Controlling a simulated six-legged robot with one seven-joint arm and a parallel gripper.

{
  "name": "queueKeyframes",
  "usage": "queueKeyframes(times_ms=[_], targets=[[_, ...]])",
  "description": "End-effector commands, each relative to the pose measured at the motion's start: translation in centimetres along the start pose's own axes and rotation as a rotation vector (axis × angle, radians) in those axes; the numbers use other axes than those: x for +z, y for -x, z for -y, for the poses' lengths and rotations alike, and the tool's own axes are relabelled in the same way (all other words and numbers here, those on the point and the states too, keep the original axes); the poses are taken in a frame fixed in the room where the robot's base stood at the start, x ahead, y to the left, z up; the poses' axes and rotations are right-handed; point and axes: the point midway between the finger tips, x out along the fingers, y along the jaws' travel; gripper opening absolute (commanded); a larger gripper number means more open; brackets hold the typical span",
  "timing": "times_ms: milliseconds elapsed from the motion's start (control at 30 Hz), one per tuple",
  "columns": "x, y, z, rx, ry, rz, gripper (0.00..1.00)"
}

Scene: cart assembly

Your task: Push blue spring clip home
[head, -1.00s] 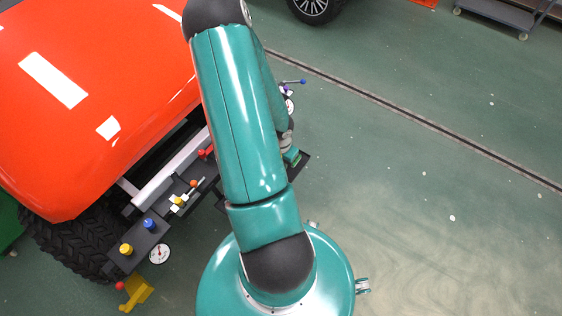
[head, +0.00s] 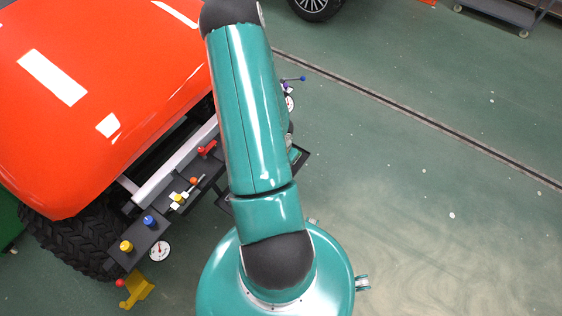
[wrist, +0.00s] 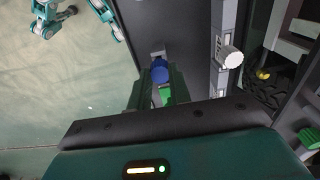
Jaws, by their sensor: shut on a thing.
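The blue spring clip (wrist: 160,71) shows as a rounded blue piece in the wrist view, left of the dark upright panel. My gripper (wrist: 161,80) is shut on it, with a dark green finger at each side. A small grey piece (wrist: 158,54) shows just beyond the clip. A bright green piece (wrist: 166,95) shows between the fingers, closer to the palm. I cannot tell how deeply the clip is seated. In the head view my arm hides the gripper and the clip.
The dark panel (wrist: 197,45) and a white knob (wrist: 229,57) lie right of my gripper. The head view shows an orange-red hood (head: 90,110), a blue knob (head: 149,221), a yellow knob (head: 126,246), a red handle (head: 207,148) and a dial (head: 160,251). Open floor lies right.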

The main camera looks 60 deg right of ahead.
Motion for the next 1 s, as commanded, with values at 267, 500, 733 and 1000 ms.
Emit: queueKeyframes(times_ms=[267, 500, 733, 1000], targets=[[0.0, -0.8, 0.0, -0.001, 0.0, 0.0, 0.0], [0.0, -1.2, 0.0, -0.001, -0.002, -0.001, 0.0], [0.0, -1.2, 0.0, 0.0, -0.001, 0.0, 0.29], [0.0, -1.2, 0.0, -0.001, -0.001, 0.0, 0.45]])
